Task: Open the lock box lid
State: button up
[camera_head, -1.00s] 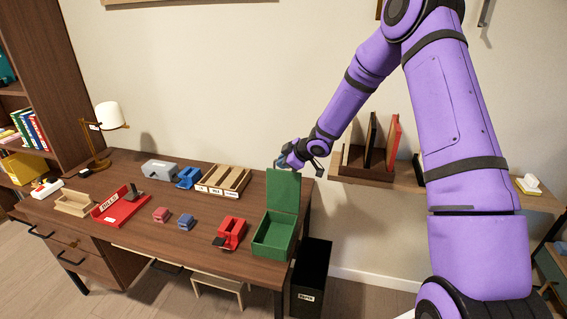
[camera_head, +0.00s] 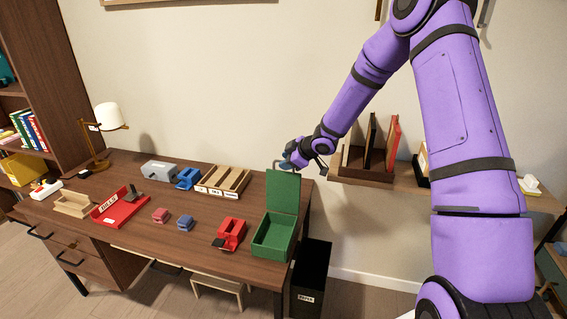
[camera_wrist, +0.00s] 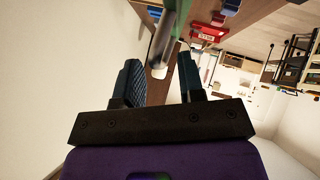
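The green lock box (camera_head: 273,240) sits at the right end of the wooden desk. Its lid (camera_head: 283,190) stands upright at the back of the box, and the inside of the box is visible. My gripper (camera_head: 284,164) is at the top edge of the lid, partly hidden behind it. In the wrist view my gripper (camera_wrist: 160,66) has its two dark fingers apart. A pale grey rod-like part shows between or just beyond the fingertips, beside a green edge of the lid (camera_wrist: 181,20). I cannot tell whether the fingers touch it.
A red tape dispenser (camera_head: 231,234) stands left of the box. Several small items and a red tray (camera_head: 120,211) lie further left. A black bin (camera_head: 312,275) stands beside the desk. A shelf with a file holder (camera_head: 365,174) is right of my gripper.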

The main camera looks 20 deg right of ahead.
jog(key=v, duration=0.8)
jog(key=shift+s+r, duration=0.2)
jog(key=shift+r, duration=0.05)
jog(key=shift+d, duration=0.15)
jog(key=s+d+r+m+h, duration=0.1)
jog(key=s+r+m+h, duration=0.3)
jog(key=s+r, duration=0.45)
jog(key=s+d+r+m+h, duration=0.1)
jog(key=s+r+m+h, duration=0.3)
jog(key=r, duration=0.7)
jog(key=s+a+r+m+g+y, duration=0.1)
jog(key=s+a+r+m, duration=0.1)
jog(key=s, duration=1.1)
jog(key=s+a+r+m+g+y, duration=0.1)
jog(key=s+a, duration=0.3)
jog(key=s, duration=1)
jog(key=shift+r+m+g+y, duration=0.3)
jog(key=shift+r+m+g, duration=0.15)
jog(key=shift+m, duration=0.45)
